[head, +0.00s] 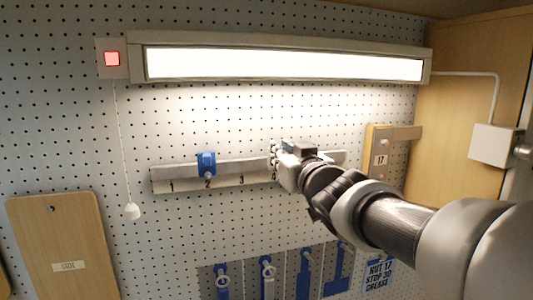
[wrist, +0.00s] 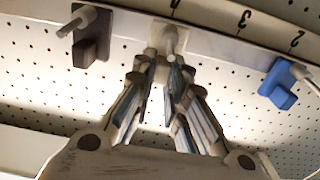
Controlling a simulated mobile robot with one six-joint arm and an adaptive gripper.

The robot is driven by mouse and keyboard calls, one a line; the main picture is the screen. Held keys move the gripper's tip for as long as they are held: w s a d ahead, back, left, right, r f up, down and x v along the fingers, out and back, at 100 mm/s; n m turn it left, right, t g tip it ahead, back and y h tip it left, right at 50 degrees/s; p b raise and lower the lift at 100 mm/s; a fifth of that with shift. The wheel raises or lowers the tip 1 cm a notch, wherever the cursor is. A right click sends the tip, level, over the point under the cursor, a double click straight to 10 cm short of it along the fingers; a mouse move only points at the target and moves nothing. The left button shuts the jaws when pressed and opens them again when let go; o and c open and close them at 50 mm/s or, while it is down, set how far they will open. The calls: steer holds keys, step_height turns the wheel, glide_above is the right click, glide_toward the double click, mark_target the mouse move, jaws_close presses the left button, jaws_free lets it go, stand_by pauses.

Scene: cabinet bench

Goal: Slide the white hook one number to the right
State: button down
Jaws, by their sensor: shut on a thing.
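The white hook (wrist: 168,38) sits on the rail (wrist: 218,45) between my fingertips in the wrist view, close to the number 4. My gripper (wrist: 166,66) is shut on it from below in that picture. The pale rail (head: 225,180) shows the numbers 1, 2 and 3 clearly there.
A blue hook (head: 207,164) is on the rail at number 2; it also shows in the wrist view (wrist: 283,80). A dark hook (wrist: 92,38) is on the white hook's other side. A lamp (head: 285,65) is above, and blue tool outlines (head: 305,270) are below.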

steer(key=c, duration=1.6)
jaws_free()
steer(key=shift+w+d, duration=0.1)
steer(key=shift+d, duration=0.25)
steer(key=shift+a, duration=0.15)
steer(key=v, duration=1.2)
